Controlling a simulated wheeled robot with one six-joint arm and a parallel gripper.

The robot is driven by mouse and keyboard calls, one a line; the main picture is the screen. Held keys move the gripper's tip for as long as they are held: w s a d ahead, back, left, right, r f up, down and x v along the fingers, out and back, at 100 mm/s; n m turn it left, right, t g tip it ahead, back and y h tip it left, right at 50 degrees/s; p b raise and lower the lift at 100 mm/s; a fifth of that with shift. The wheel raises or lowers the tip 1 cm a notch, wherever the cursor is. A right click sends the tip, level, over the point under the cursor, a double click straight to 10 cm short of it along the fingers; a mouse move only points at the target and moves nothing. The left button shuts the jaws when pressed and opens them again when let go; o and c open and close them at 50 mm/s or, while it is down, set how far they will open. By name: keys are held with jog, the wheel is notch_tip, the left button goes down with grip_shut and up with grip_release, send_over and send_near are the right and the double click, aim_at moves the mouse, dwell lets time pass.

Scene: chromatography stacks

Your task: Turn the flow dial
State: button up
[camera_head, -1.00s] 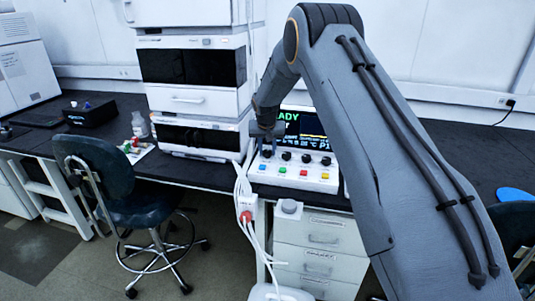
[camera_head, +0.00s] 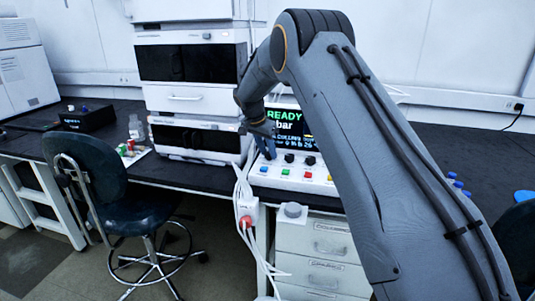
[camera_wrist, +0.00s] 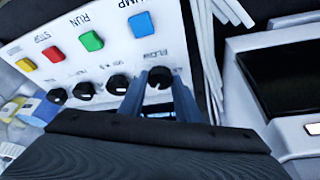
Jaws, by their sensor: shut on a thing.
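The white control panel (camera_head: 262,180) with its READY screen (camera_head: 308,133) stands on the bench. The black flow dial (camera_wrist: 158,76), beside the word FLOW, is in the wrist view, at the end of a row of black knobs. My gripper (camera_wrist: 160,88) has its two blue-grey fingers on either side of this dial and is shut on it. In the head view my gripper (camera_head: 269,150) reaches down to the panel's left end and hides the dial. Other knobs (camera_head: 289,158) show to its right.
Coloured push buttons (camera_wrist: 91,41) line the panel near the dial. White cables (camera_head: 241,190) hang just left of the panel. The stacked instrument (camera_head: 192,97) stands close on the left. A dark chair (camera_head: 98,165) is farther left.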

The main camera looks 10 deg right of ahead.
jog(key=shift+a, duration=0.1)
dwell(0.3)
jog(key=o, duration=1.1)
jog(key=shift+c, duration=0.2)
jog(key=b+v, duration=0.1)
jog(key=v, duration=0.6)
jog(key=shift+r, duration=0.4)
jog(key=shift+s, duration=0.1)
